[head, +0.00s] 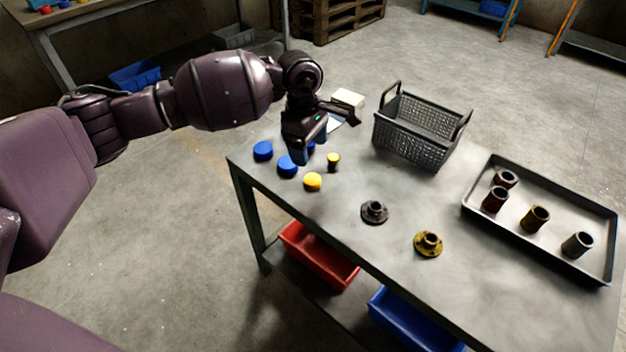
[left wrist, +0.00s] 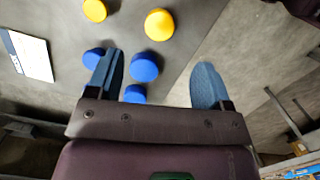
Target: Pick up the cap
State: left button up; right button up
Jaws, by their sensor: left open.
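Several round caps lie at the table's left end. In the head view, one blue cap (head: 263,151) is at the left edge, another blue cap (head: 288,166) is beside my gripper, and a third blue one (head: 311,147) is mostly hidden behind it. A yellow cap (head: 313,181) lies in front; another yellow cap (head: 333,161) has a dark lower part. My left gripper (head: 303,158) is open, pointing down over the caps. In the left wrist view, blue caps (left wrist: 144,67) and (left wrist: 135,94) show between the fingers (left wrist: 156,75). My right gripper is out of view.
A dark basket (head: 415,130) stands at the back of the table (head: 330,215). A grey tray (head: 475,215) with several pipe pieces is at the right. Two flanges, dark (head: 374,212) and yellow (head: 428,243), lie near the front. A white block (head: 348,97) stands behind my gripper.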

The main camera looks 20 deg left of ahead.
aim_at(312, 179)
pick_arm(q)
notch_tip(312, 179, down, 3)
jog(key=shift+d+f, duration=0.15)
jog(key=shift+f, duration=0.05)
jog(key=shift+d+f+b, duration=0.1)
jog(key=shift+f+b, duration=0.3)
jog(key=shift+f, duration=0.25)
notch_tip(312, 179, down, 4)
jog(key=shift+f+b, duration=0.25)
jog(key=shift+b, duration=0.35)
jog(key=shift+d+f, duration=0.1)
jog(key=shift+f, duration=0.05)
jog(key=c, duration=0.9)
jog(key=shift+c, duration=0.5)
jog(key=shift+r, duration=0.25)
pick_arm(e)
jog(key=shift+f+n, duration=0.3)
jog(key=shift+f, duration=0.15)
